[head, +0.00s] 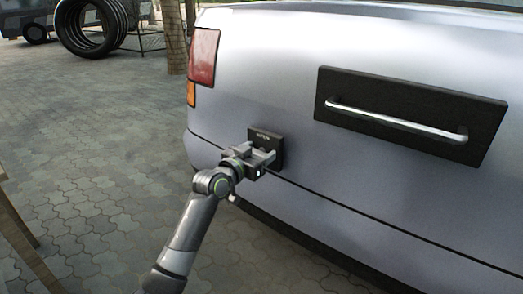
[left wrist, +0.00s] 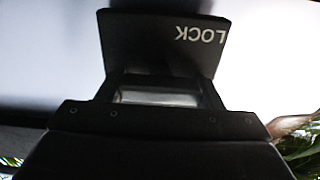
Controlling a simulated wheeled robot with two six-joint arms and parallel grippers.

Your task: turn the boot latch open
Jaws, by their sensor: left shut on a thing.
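The boot latch is a small black plate (head: 265,136) low on the silver car's rear, left of the long black handle plate. My left gripper (head: 265,158) is at the latch and shut on its knob, which the fingers mostly hide. In the left wrist view the black latch plate (left wrist: 130,45) fills the upper middle, with the word LOCK upside down at its right. My left gripper (left wrist: 155,90) reaches up to it there, with a pale metallic piece between the dark fingers. How far the latch is turned cannot be told. My right gripper is not in view.
A black plate with a silver bar handle (head: 395,122) is on the boot to the right. A red tail light (head: 203,56) is at the car's left corner. The paved ground (head: 90,140) to the left is open. Stacked tyres (head: 90,25) stand far back.

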